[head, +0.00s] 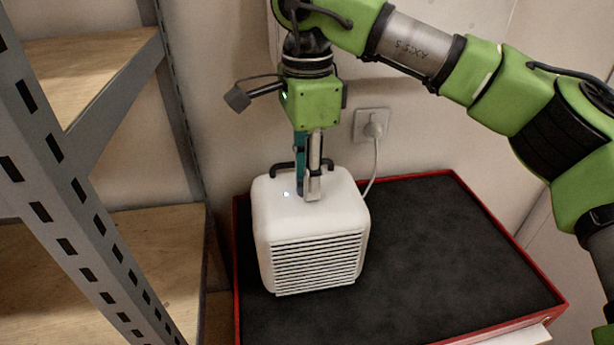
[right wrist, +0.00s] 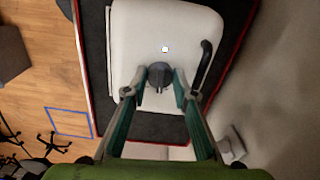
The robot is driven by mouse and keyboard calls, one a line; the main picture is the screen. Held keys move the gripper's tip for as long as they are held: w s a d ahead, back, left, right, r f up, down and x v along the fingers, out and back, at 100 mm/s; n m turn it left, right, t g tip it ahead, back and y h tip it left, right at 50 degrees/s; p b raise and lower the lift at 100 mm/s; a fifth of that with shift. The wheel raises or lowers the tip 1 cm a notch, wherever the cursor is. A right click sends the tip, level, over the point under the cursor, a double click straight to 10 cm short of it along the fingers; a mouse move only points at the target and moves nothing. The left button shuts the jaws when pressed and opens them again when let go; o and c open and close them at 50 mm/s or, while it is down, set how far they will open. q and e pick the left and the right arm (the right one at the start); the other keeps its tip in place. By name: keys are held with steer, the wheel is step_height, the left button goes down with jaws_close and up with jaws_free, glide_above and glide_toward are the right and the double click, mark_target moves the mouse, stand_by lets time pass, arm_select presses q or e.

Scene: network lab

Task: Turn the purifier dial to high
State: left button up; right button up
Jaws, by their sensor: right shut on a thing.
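The white purifier (head: 310,223) stands upright on a black mat, its slatted grille facing the front. Its dark round dial (right wrist: 159,74) is on the top face in the right wrist view, with a small lit indicator (right wrist: 165,49) beside it. My right gripper (head: 309,196) points straight down onto the purifier's top. In the right wrist view its fingers (right wrist: 159,92) are on both sides of the dial, shut on it. In the head view the fingers hide the dial. Markings around the dial are too small to read. My left gripper is in neither view.
The black mat (head: 430,240) has a raised red rim and is clear right of the purifier. A grey metal shelf rack (head: 75,190) stands close on the left. A wall socket (head: 372,125) with a plugged white cable is behind. A black handle (right wrist: 205,62) is on the purifier.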

steer(key=m, duration=0.3)
steer(key=shift+m+b, duration=0.3)
steer(key=shift+m, duration=0.1)
steer(key=shift+m+b, duration=0.35)
steer(key=shift+m, duration=1.45)
steer(key=o, duration=1.1)
step_height(320, 180, up, 12)
